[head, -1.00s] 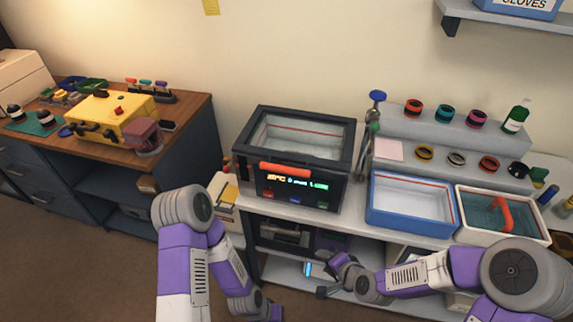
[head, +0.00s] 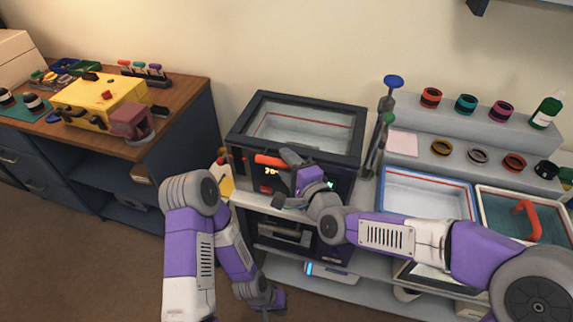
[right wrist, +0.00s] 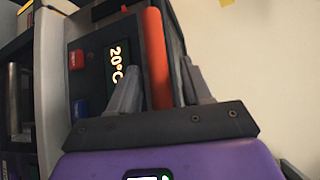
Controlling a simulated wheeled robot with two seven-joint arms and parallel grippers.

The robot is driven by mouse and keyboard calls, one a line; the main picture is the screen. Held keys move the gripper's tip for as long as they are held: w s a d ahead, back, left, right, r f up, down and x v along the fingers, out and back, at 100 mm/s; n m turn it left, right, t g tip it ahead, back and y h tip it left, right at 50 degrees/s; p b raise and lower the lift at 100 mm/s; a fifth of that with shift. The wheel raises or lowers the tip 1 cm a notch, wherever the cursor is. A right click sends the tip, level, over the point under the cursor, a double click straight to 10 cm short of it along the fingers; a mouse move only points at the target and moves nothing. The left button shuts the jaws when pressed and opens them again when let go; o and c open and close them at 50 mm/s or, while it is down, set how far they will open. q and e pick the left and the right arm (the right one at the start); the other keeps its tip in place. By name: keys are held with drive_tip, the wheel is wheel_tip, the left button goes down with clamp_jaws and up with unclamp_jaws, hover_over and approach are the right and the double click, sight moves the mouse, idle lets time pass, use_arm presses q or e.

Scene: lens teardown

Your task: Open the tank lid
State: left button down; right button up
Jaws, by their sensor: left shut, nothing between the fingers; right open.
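The tank (head: 238,165) is a dark box on the grey bench, with a dark-framed glass lid (head: 255,108) lying closed on top. Its orange handle (head: 266,160) runs along the upper front and is partly covered by my right gripper (head: 283,180). In the right wrist view the orange handle (right wrist: 157,60) passes between the fingers of my right gripper (right wrist: 160,82), which are open, one on each side. Whether either finger touches the handle I cannot tell. My left gripper (head: 268,305) is shut and empty, low in front of the bench.
A blue-rimmed bath (head: 428,176) and a bath with an orange-red handle (head: 527,212) stand right of the tank. A stand with a blue knob (head: 393,82) rises close to the tank's right side. A wooden-topped cabinet (head: 180,115) with a yellow case (head: 95,98) is at left.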

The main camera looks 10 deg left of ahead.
drive_tip(key=shift+w+a, duration=0.25)
drive_tip(key=shift+w, duration=0.05)
clamp_jaws()
idle(0.3)
